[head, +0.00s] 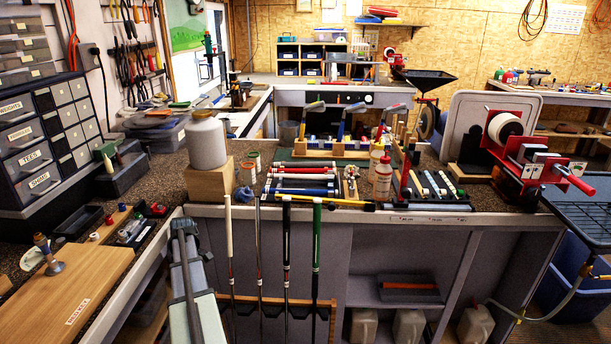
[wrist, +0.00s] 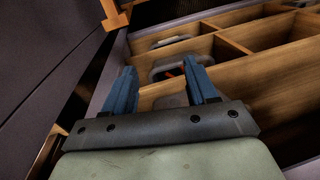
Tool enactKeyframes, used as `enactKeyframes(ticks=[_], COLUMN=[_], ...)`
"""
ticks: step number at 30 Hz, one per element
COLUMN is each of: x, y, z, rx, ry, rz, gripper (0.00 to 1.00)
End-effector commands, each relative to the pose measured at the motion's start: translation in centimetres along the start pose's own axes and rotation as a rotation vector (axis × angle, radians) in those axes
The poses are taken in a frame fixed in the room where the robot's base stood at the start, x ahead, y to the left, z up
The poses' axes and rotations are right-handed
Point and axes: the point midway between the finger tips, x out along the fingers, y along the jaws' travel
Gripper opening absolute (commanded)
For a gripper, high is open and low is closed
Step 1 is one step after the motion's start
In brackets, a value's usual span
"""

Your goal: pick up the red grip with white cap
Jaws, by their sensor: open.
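Several coloured grips lie side by side in a rack on the bench in the head view. In the head view my pale arm is at the lower left, left of the grips and in front of the bench.
A white jar (head: 206,140) stands on a wooden block (head: 209,182) left of the grips. Several club shafts hang upright before the bench front. White bottles (head: 383,178) and a red vise (head: 535,160) stand to the right. Wooden dividers (wrist: 240,48) fill the wrist view.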

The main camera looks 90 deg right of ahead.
Motion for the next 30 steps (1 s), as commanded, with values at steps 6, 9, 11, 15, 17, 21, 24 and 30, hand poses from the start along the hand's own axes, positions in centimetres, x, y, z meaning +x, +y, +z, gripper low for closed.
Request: enactKeyframes(ticks=[6,9,11,15,17,21,24,30], x=[-8.2,-12.0,-14.3,-19.9,-22.4,-28.4,-32.9,-42.2], y=[2.5,3.4,3.9,5.2,5.7,7.0,7.8,8.8], z=[0.7,1.1,1.5,2.6,3.1,4.6,5.9,8.9], rx=[-0.134,-0.201,-0.241,-0.343,-0.391,-0.507,-0.593,-0.767], ry=[0.010,0.005,0.000,-0.026,-0.042,-0.100,-0.155,-0.305], rz=[0.102,0.151,0.181,0.259,0.294,0.379,0.440,0.547], gripper=[0.57,0.57,0.57,0.57,0.57,0.57,0.57,0.57])
